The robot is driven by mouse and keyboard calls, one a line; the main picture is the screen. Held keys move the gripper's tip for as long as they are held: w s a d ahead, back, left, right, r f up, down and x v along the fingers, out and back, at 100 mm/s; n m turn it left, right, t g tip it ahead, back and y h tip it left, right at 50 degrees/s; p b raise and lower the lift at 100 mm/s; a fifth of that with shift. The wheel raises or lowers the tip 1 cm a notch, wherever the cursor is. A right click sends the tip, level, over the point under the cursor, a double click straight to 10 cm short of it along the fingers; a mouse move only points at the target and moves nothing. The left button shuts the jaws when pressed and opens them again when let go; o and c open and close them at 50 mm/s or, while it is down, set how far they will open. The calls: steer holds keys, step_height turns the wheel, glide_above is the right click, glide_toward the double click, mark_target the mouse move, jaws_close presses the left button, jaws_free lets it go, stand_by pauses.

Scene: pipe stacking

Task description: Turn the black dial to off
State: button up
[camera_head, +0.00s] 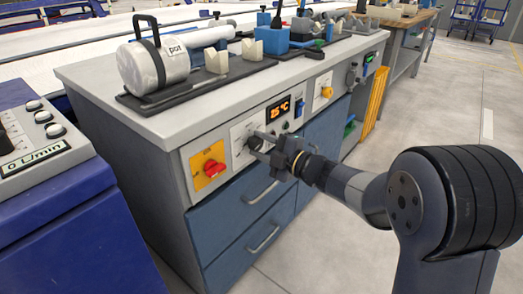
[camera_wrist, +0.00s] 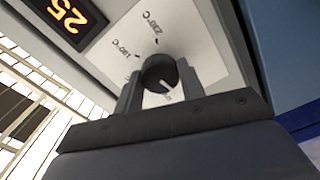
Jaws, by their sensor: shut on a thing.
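The black dial (camera_wrist: 160,72) sits on a white plate with temperature marks on the front panel of the bench. A pale pointer line shows on its face, and the wrist view is turned over, so the marks read upside down. My gripper (camera_wrist: 160,88) has one finger on each side of the dial and is shut on it. In the head view my gripper (camera_head: 262,143) reaches the panel from the right and hides most of the dial. An orange display (camera_head: 278,109) reading about 25 °C is beside the dial plate; it also shows in the wrist view (camera_wrist: 70,14).
A red knob on a yellow plate (camera_head: 209,167) is left of my gripper. A yellow knob (camera_head: 326,92) is farther right. Blue drawers (camera_head: 250,215) with handles are below. A blue cabinet (camera_head: 75,230) stands at the left. The floor at right is clear.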

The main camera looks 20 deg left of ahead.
steer(key=shift+f+n, duration=0.15)
steer(key=shift+n, duration=1.75)
steer(key=o, duration=1)
steer(key=p+v, duration=0.3)
steer(key=v, duration=0.7)
steer(key=shift+s+d, duration=0.2)
steer(key=shift+d, duration=0.15)
